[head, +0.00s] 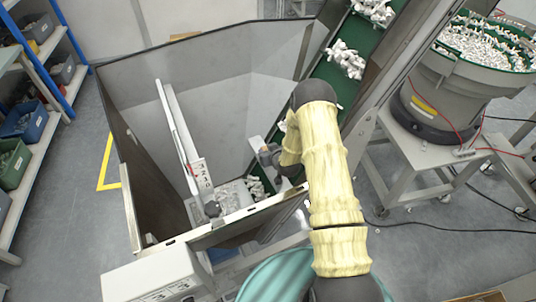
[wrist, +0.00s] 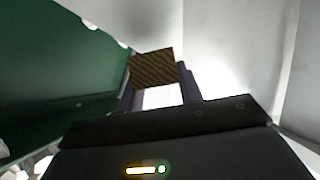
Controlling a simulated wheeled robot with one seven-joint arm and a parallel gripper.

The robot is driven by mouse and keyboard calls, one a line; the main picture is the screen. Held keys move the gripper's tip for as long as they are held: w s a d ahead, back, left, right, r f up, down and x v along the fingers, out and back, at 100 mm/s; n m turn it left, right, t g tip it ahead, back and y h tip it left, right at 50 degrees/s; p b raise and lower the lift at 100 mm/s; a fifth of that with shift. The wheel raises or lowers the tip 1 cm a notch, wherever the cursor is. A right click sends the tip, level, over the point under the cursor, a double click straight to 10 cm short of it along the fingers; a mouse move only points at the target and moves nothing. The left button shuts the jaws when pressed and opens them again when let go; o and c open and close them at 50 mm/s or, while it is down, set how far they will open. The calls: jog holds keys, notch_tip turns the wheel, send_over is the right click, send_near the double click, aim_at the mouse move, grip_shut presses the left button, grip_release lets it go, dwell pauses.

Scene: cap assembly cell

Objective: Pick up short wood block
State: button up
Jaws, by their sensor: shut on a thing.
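The short wood block (wrist: 152,67) is brown with dark diagonal grain and shows in the wrist view. My gripper (wrist: 158,84) is shut on it, with a dark finger on each side. The block sticks out past the fingertips, and a bright gap shows below it between the fingers. In the head view my gripper (head: 267,156) reaches down inside the large metal hopper, beside the green conveyor belt. I cannot make out the block clearly in that view.
The hopper (head: 215,65) has high grey walls around my gripper. White caps lie at its bottom and on the green belt (head: 328,73). A thin upright panel (head: 176,125) stands to the left. A bowl feeder (head: 455,85) is at right, shelves (head: 40,120) at far left.

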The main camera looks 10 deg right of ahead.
notch_tip(320, 180, up, 8)
jog(key=shift+r+b, duration=0.15)
jog(key=shift+b, duration=0.4)
